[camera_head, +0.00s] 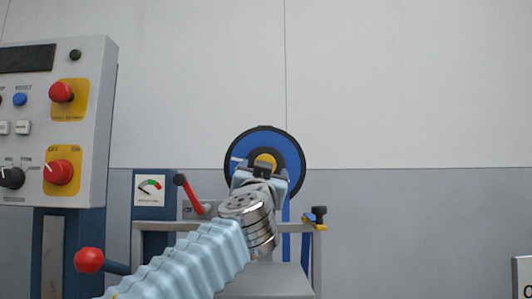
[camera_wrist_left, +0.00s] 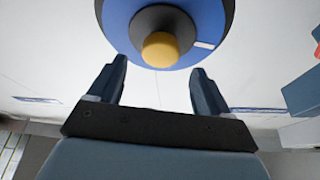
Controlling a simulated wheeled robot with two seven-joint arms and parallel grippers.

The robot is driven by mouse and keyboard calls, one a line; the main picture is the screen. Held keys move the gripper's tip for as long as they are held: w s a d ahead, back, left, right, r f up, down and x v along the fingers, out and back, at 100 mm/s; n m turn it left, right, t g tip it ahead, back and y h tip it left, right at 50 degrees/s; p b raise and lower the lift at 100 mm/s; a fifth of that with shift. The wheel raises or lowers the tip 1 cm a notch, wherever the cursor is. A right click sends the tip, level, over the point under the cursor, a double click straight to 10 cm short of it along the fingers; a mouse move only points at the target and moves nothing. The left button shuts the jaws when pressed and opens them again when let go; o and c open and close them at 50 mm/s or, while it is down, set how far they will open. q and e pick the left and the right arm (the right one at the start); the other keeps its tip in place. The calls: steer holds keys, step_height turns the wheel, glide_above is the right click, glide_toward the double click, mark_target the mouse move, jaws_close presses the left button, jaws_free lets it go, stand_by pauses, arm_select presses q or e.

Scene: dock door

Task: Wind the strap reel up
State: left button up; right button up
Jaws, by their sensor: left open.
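The strap reel (camera_head: 290,147) is a blue disc with a black rim, upright against the wall. A yellow knob (camera_wrist_left: 160,49) stands out from its dark hub, and a small white mark shows on the disc. Blue strap (camera_head: 285,213) hangs below the reel. My left gripper (camera_head: 263,172) is in front of the reel and hides its lower middle in the head view. In the left wrist view its two fingers (camera_wrist_left: 158,70) are spread and empty, with the yellow knob beyond and between them. Whether they touch anything at the reel is not shown; a gap appears. My right gripper is not in view.
A grey control box (camera_head: 85,130) with red knobs and buttons stands at left. A yellow-and-black clamp (camera_head: 316,217) sits right on the grey frame.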

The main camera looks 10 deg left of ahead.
arm_select(q)
steer(key=p+x, duration=0.2)
steer(key=x, duration=0.3)
steer(key=shift+w+p, duration=0.2)
steer(key=shift+p, duration=0.15)
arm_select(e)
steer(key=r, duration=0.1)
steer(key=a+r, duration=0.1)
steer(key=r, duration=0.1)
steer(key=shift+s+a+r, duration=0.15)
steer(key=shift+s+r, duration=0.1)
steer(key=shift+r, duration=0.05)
arm_select(q)
steer(key=shift+r, duration=0.1)
jaws_close()
